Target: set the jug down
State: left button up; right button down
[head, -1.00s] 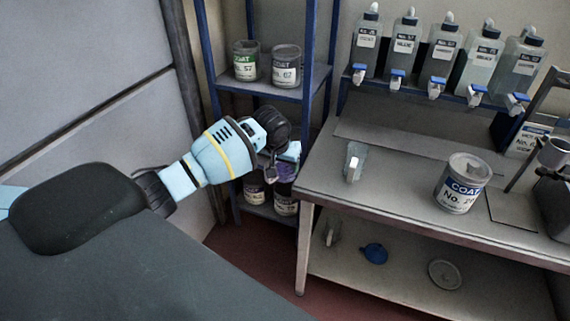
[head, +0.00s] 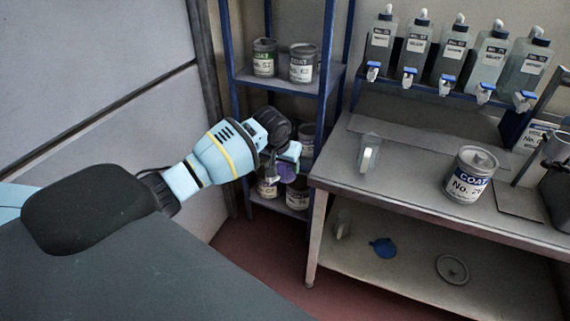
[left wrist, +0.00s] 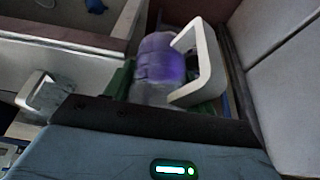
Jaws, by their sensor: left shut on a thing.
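My left gripper (head: 285,156) is shut on a jug (head: 287,172) with purple contents, left of the workbench's near left corner and in front of the shelf rack. In the left wrist view the held jug (left wrist: 160,62) shows a purple body and a pale, angular handle (left wrist: 207,62) on its right side. The fingers hide part of it. A second, clear jug (head: 369,154) with a pale handle stands upright on the workbench (head: 410,182). My right gripper is not in view.
A COAT can (head: 470,175) stands on the bench, with a row of tap bottles (head: 448,55) behind. The blue-framed rack (head: 327,80) holds several cans. A blue funnel-like item (head: 383,247) and a round lid (head: 452,269) lie on the lower shelf. Bench top between clear jug and can is free.

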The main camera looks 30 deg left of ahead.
pick_arm(q)
jog(key=shift+s, duration=0.25)
